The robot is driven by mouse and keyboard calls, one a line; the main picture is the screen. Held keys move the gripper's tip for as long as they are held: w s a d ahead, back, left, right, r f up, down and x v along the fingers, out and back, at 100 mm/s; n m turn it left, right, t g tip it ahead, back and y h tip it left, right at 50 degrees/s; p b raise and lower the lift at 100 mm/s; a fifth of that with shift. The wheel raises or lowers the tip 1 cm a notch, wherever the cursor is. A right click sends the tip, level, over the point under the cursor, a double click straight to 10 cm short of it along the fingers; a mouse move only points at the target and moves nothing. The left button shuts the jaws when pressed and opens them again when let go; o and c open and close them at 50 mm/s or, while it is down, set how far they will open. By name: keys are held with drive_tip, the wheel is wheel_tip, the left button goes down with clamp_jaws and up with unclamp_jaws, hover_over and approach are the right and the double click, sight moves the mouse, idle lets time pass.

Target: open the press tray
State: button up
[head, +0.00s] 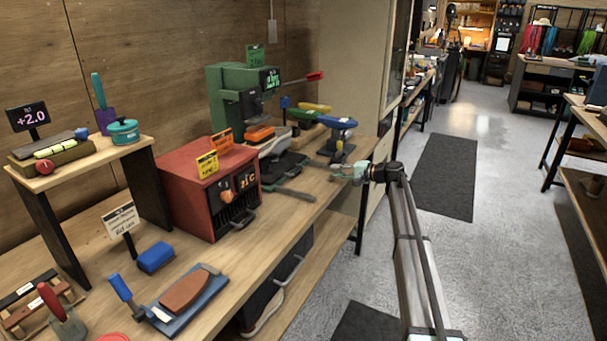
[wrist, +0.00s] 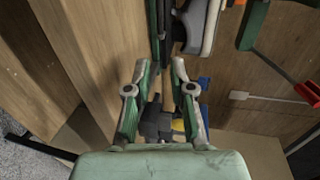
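The green press (head: 232,92) stands on the bench against the wall, with a red-tipped lever reaching to the right. A shoe sits in it, above a dark tray (head: 283,168) at its base. A grey-green bar (head: 291,193), apparently the tray's handle, runs along the tray's front side. My gripper (head: 338,172) is right of the tray, near the bench's front edge, and apart from it. In the wrist view my gripper (wrist: 159,68) is open and empty. A dark green strip (wrist: 154,35), likely the tray's edge, lies just beyond the fingertips.
A red box (head: 193,190) with a front handle stands left of the press. A blue-topped stand (head: 338,124) is close behind my gripper. The red lever tip (wrist: 308,93) shows in the wrist view. The aisle floor (head: 370,265) is free.

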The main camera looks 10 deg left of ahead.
sight(300, 168)
drive_tip(key=p+x, duration=0.2)
drive_tip(key=x, duration=1.5)
drive_tip(key=shift+a, duration=0.15)
clamp_jaws()
